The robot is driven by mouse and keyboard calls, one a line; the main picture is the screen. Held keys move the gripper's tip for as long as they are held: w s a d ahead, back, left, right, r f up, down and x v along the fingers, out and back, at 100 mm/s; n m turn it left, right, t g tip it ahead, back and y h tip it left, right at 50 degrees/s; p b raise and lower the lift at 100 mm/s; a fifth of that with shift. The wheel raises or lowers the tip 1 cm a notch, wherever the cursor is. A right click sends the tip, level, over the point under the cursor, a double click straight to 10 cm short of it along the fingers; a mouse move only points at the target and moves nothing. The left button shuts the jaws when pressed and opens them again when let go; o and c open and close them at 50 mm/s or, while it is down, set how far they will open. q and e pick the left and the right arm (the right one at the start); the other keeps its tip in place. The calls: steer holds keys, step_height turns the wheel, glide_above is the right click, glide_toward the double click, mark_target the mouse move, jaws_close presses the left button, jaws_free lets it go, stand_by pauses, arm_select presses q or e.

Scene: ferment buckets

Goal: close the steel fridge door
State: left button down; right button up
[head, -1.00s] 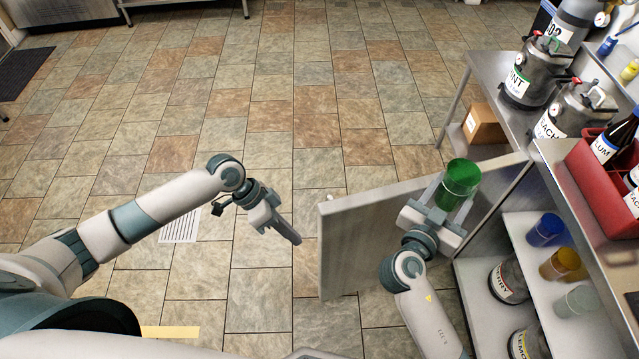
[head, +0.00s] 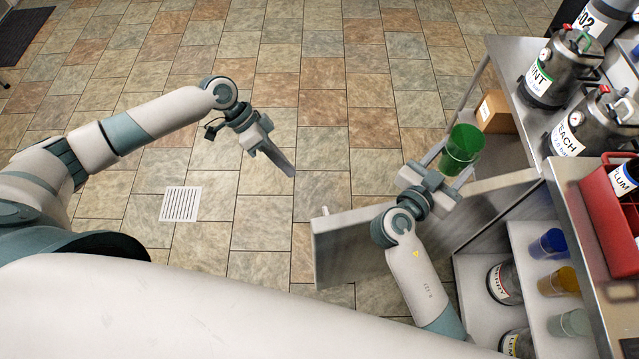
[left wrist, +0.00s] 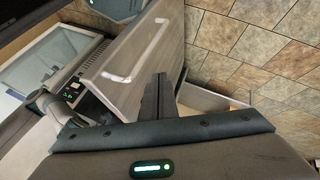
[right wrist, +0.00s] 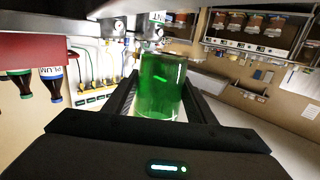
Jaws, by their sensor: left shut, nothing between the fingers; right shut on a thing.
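The steel fridge door (head: 345,250) stands open in the head view, swung out from the fridge (head: 480,268) at the lower right. Its free edge is at the left. My right gripper (head: 448,158) is shut on a green cup (head: 463,148) and holds it over the door's far side; the arm crosses above the door. The cup also shows upright in the right wrist view (right wrist: 160,85). My left gripper (head: 288,170) is shut and empty, left of the door's free edge and apart from it. In the left wrist view, its fingers (left wrist: 157,95) appear before a grey panel with a pale handle.
Inside the fridge are labelled bottles (head: 502,284) and blue, amber and clear cups (head: 562,282). A steel table (head: 508,60) with pressure kegs (head: 550,75) and a red crate (head: 612,208) stand at the right. A cardboard box (head: 495,112) sits below. Tiled floor lies open at left.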

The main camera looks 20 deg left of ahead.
mark_target(475, 129)
steer(key=shift+w+r, duration=0.1)
steer(key=shift+w, duration=0.15)
arm_select(q)
steer(key=shift+w+r, duration=0.1)
steer(key=shift+w, duration=0.05)
arm_select(e)
steer(key=shift+s+r, duration=0.1)
steer(key=shift+s, duration=0.05)
